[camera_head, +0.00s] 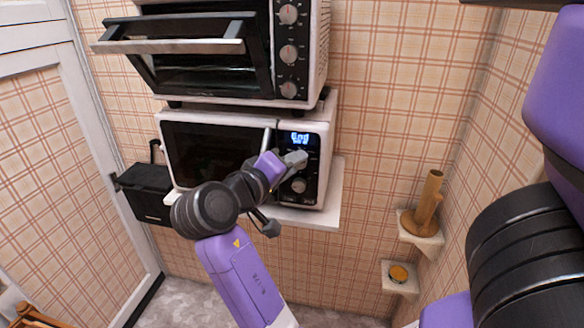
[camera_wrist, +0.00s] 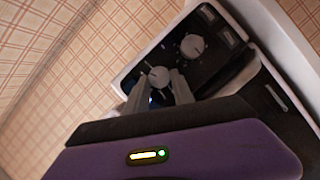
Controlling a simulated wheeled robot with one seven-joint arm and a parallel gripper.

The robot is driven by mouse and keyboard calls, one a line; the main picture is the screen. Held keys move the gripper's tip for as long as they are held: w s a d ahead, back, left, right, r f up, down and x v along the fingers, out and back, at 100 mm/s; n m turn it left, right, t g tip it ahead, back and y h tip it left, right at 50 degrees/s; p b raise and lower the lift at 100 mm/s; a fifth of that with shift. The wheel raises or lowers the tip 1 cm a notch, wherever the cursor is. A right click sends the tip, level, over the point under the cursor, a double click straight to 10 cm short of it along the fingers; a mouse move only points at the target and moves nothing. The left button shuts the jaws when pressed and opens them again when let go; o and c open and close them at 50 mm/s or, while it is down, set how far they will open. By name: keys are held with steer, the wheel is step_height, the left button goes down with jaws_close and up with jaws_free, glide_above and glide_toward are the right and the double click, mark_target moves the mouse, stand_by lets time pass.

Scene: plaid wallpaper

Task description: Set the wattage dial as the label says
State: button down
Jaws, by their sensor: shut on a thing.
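The white microwave (camera_head: 222,114) has a black control panel with a lit blue display (camera_head: 299,138) and two round dials. My gripper (camera_head: 298,159) is at the upper dial, just below the display. In the wrist view, my gripper (camera_wrist: 160,84) has its two fingers on either side of this pale dial (camera_wrist: 158,76), shut on it. The lower dial (camera_head: 299,185) is free and also shows in the wrist view (camera_wrist: 192,46). My fingers mostly hide the upper dial in the head view. I cannot read a label or any dial marks, or tell which dial sets wattage.
A toaster oven (camera_head: 190,62) with its door ajar and several knobs stands on top of the microwave. A black box (camera_head: 148,192) is at the left. A wooden object (camera_head: 427,200) on a small wall shelf and a lower shelf (camera_head: 399,279) are at the right.

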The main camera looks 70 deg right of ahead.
steer(key=m+t, duration=0.1)
steer(key=m+y+b, duration=0.1)
steer(key=m, duration=0.1)
steer(key=shift+s+r+m+t, duration=0.1)
steer(key=shift+s+m+t, duration=0.1)
steer(key=shift+m+t, duration=0.15)
stand_by(0.4)
steer(key=c, duration=1.1)
jaws_free()
steer(key=shift+b+v, duration=0.4)
steer(key=shift+v, duration=3.5)
steer(key=shift+r, duration=0.15)
